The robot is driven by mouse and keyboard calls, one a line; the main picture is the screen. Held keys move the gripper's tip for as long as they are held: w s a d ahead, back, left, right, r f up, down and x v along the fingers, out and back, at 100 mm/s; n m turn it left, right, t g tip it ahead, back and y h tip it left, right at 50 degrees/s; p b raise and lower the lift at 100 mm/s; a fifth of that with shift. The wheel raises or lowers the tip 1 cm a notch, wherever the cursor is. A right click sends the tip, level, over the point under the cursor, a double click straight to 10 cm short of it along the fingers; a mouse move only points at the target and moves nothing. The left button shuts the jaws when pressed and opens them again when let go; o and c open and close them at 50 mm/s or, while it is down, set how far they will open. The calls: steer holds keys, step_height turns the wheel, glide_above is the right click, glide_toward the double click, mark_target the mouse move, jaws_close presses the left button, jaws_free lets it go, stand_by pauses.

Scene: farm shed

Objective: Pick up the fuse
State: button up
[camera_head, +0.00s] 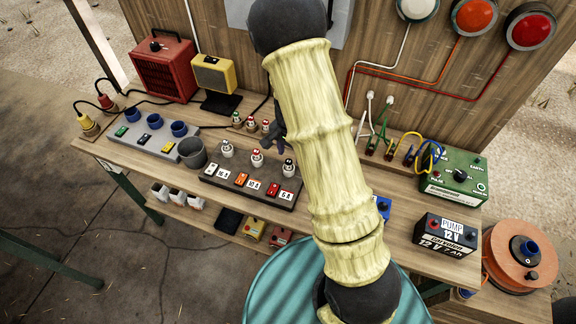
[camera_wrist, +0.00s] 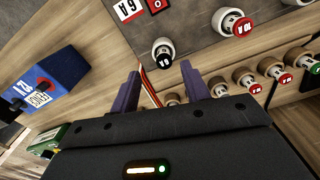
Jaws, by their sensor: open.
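My gripper (camera_head: 273,141) shows only partly in the head view, dark behind my arm and over the back of the bench. In the wrist view my gripper (camera_wrist: 161,84) has its two purple-grey fingers apart, with no fuse between them. White fuses stand in a grey fuse panel (camera_head: 240,187): a black-marked fuse (camera_wrist: 163,50), a red-marked fuse (camera_wrist: 236,24) and a third one (camera_head: 227,149). Further fuses stand in a row on wood, including a red-marked one (camera_wrist: 247,81) and another (camera_wrist: 275,71). One pale fuse (camera_wrist: 171,99) of that row is partly hidden by a finger.
A blue box (camera_wrist: 40,85) is at the wrist view's left. A red heater (camera_head: 164,66) stands at back left.

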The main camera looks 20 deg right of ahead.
mark_target(289, 161)
steer(key=shift+w+a+f+p, duration=0.15)
steer(key=shift+f+p, duration=0.25)
steer(key=shift+f, duration=0.85)
steer(key=shift+w+d+f+p, duration=0.1)
steer(key=shift+f+p, duration=0.3)
steer(key=shift+f, duration=0.85)
steer(key=shift+a, duration=0.1)
jaws_close()
steer(key=shift+r, duration=0.1)
step_height(289, 161, up, 10)
steer(key=b, duration=0.1)
steer(key=shift+b, duration=0.3)
